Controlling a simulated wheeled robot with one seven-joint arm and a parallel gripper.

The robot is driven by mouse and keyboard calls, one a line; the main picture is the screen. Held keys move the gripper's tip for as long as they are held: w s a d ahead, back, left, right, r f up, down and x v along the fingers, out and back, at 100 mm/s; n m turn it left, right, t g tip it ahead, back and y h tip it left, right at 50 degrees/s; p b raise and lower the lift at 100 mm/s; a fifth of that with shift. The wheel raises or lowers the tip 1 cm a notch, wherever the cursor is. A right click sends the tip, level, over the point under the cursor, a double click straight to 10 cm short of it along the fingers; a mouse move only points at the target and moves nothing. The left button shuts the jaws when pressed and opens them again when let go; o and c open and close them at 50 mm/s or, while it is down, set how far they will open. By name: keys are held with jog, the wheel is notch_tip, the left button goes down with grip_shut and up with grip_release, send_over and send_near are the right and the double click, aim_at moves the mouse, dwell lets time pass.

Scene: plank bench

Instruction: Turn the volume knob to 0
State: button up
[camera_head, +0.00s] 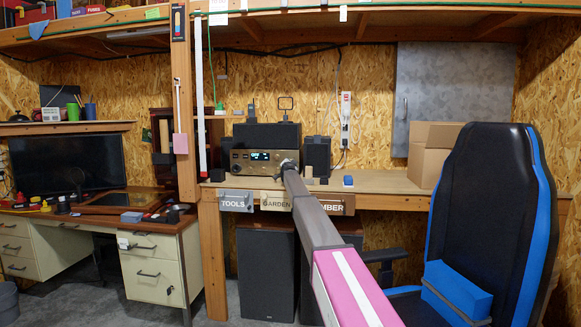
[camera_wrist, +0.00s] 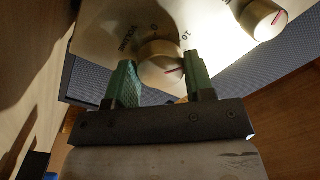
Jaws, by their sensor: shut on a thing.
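The volume knob (camera_wrist: 157,72) is a round cream knob with a red pointer line, on a pale panel (camera_wrist: 110,25) marked VOLUME, 0 and 10. In the wrist view the pointer line is at the knob's lower right, near my right finger. My gripper (camera_wrist: 159,62) has its green fingers on either side of the knob and is shut on it. In the head view the gold-fronted audio unit (camera_head: 238,162) with a lit display stands on the bench. My gripper (camera_head: 289,164) is at its right front, where the knob is hidden.
A second cream knob (camera_wrist: 263,18) with a red line sits at the wrist view's upper right. Dark speakers (camera_head: 317,155) flank the unit. A black-and-blue chair (camera_head: 488,190) stands at right.

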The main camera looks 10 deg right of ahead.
jog(key=o, duration=0.9)
jog(key=shift+s, duration=0.15)
jog(key=v, duration=1)
jog(key=shift+s, duration=0.3)
